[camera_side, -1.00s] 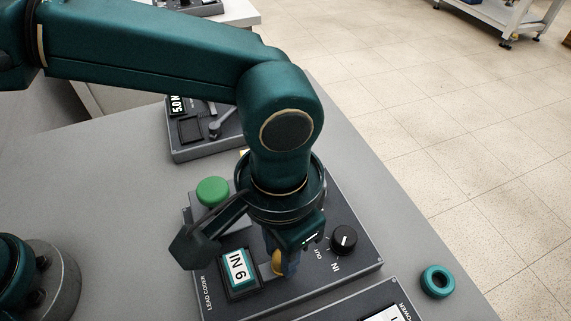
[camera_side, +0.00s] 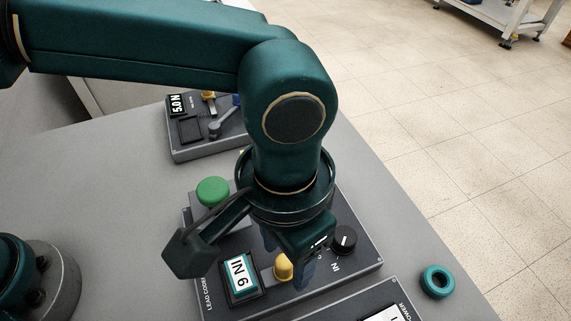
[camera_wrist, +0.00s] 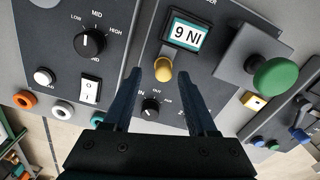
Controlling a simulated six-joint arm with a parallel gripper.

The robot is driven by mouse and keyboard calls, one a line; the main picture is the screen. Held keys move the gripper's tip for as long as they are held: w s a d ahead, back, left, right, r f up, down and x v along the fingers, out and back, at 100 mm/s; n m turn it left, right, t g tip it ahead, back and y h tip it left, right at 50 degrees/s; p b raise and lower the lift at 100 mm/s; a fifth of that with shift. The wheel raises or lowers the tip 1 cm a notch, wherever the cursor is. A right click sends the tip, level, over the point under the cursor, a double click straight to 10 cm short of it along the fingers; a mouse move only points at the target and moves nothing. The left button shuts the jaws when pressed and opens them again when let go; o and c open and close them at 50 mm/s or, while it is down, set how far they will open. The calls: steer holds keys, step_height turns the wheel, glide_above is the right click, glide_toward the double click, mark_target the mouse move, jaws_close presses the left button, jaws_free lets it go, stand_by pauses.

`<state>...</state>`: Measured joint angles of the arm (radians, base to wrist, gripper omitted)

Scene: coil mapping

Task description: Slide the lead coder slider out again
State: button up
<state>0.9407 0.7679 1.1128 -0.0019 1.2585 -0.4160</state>
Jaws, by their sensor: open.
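My gripper (camera_wrist: 162,82) is open, with one finger on each side of the knob's line and the knob just beyond or between the tips. I see a gap on both sides of the knob. In the side view my gripper (camera_side: 287,262) hangs over the panel, hiding part of it; whether the tips reach down beside the knob is unclear.
A black dial (camera_side: 344,240) sits right of my gripper, by IN/OUT marks. A tall green button (camera_side: 212,191) stands at the panel's back left. Neighbouring panels lie close by, one with a dial and rocker (camera_wrist: 90,41). A teal ring (camera_side: 437,281) lies on the bench.

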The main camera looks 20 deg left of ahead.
steer(key=shift+r, duration=1.7)
steer(key=w+a+r+n+t+h, duration=0.1)
steer(key=w+a+r+n+t, duration=0.15)
steer(key=a+r, duration=0.45)
steer(key=w+a+r+n+t, duration=0.15)
steer(key=w+a+r, duration=0.3)
steer(key=a, duration=0.45)
steer(key=s+a+n+t, duration=0.1)
steer(key=s+a+n, duration=0.3)
steer(key=a, duration=0.5)
steer(key=s+a+f+m+y, duration=0.1)
steer(key=s+a+f, duration=0.2)
steer(key=s+f, duration=0.2)
steer(key=shift+s+f+m+t, duration=0.3)
steer(key=shift+s+f+m, duration=0.1)
steer(key=shift+f, duration=0.35)
